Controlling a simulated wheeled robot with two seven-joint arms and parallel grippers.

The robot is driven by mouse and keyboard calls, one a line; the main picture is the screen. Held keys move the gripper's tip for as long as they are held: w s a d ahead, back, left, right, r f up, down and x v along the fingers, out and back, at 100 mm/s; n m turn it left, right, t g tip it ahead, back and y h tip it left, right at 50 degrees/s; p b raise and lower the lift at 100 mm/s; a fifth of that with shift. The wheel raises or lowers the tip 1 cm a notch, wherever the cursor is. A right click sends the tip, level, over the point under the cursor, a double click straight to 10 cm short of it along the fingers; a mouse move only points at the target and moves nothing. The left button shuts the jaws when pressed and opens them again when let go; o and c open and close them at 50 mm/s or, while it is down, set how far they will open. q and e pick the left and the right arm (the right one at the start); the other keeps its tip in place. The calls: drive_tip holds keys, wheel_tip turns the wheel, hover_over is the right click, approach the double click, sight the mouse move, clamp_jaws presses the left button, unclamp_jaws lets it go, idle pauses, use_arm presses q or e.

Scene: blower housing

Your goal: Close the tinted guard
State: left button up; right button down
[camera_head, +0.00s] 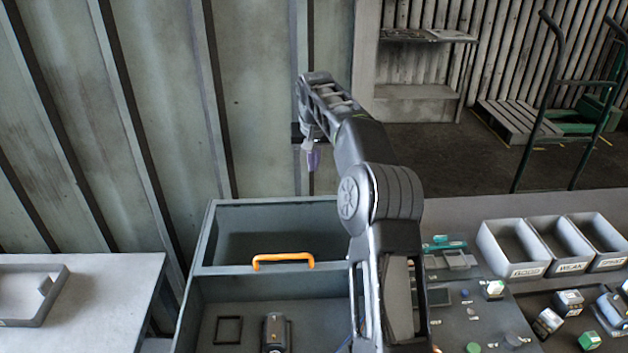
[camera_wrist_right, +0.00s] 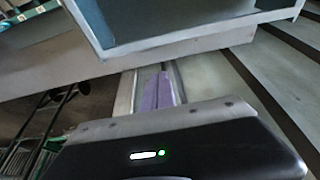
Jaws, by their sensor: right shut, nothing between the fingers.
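The grey blower housing (camera_head: 194,306) stands at the lower middle of the head view. Its tinted guard (camera_head: 270,222) is a dark framed panel at the back, with an orange handle (camera_head: 283,260) along its near edge. The front section below the handle shows a grey motor-like part (camera_head: 275,333) and a black square frame (camera_head: 228,331). My right gripper (camera_head: 313,158), with purple fingertips, is shut and empty, above and behind the guard, apart from it. The fingertips (camera_wrist_right: 157,90) also show in the right wrist view, below a grey framed edge (camera_wrist_right: 190,38). My right arm hides the housing's right side.
Grey bins (camera_head: 513,250) and small parts stand on the bench at the right. A pale table (camera_head: 105,285) with a grey tray (camera_head: 35,310) is at the left. A ribbed metal wall (camera_head: 150,110) rises behind the housing. A hand truck (camera_head: 540,110) stands at the back right.

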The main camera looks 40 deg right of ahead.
use_arm(q)
drive_tip(key=shift+s+a, duration=0.1)
use_arm(e)
wheel_tip(320, 180, down, 9)
drive_tip(key=shift+s+a, duration=0.35)
drive_tip(key=shift+s, duration=0.1)
idle(0.7)
drive_tip(key=shift+f, duration=0.15)
